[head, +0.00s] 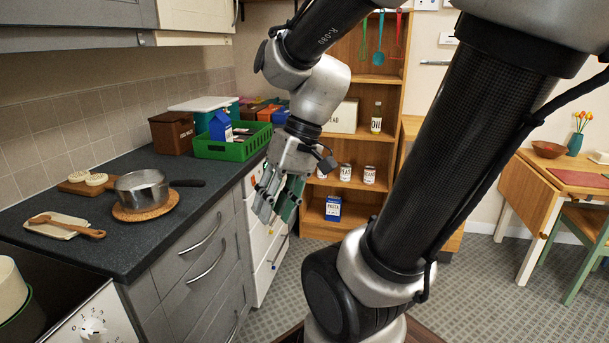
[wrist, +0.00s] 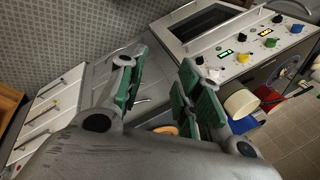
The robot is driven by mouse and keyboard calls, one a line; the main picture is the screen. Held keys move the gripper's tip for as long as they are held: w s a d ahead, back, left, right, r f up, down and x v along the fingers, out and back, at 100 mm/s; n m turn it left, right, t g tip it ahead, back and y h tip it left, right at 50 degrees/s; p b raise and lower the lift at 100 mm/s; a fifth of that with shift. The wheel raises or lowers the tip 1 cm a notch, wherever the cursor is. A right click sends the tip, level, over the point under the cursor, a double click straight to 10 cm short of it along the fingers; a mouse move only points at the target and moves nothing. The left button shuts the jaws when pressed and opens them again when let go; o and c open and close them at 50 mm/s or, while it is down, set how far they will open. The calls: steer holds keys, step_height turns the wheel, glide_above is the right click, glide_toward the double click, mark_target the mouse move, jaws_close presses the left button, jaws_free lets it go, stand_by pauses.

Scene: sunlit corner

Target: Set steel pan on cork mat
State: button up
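The steel pan (head: 142,188) stands upright on the round cork mat (head: 128,214) on the dark counter, its black handle pointing right. The mat's rim shows around the pan's base. My gripper (head: 276,203) is to the right of the pan, out past the counter's front edge, pointing down and apart from the pan. Its green-padded fingers are spread with nothing between them, as the wrist view (wrist: 163,78) also shows. In the wrist view the pan cannot be made out; my fingers and gripper body cover much of the counter.
A wooden spoon (head: 68,226) lies on a pale rest left of the mat. A board (head: 84,186) with two pale round items is behind it. A green crate (head: 228,149) and brown bread box (head: 172,132) stand farther back. The stove (head: 55,318) is at front left.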

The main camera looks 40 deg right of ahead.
steer(key=s+d+r+t+h, duration=0.1)
steer(key=d+r+t+h, duration=0.2)
steer(key=d, duration=0.3)
steer(key=shift+d+r+n+h, duration=0.15)
steer(key=shift+r+n+h, duration=0.25)
steer(key=shift+r+h, duration=0.35)
steer(key=shift+r, duration=0.1)
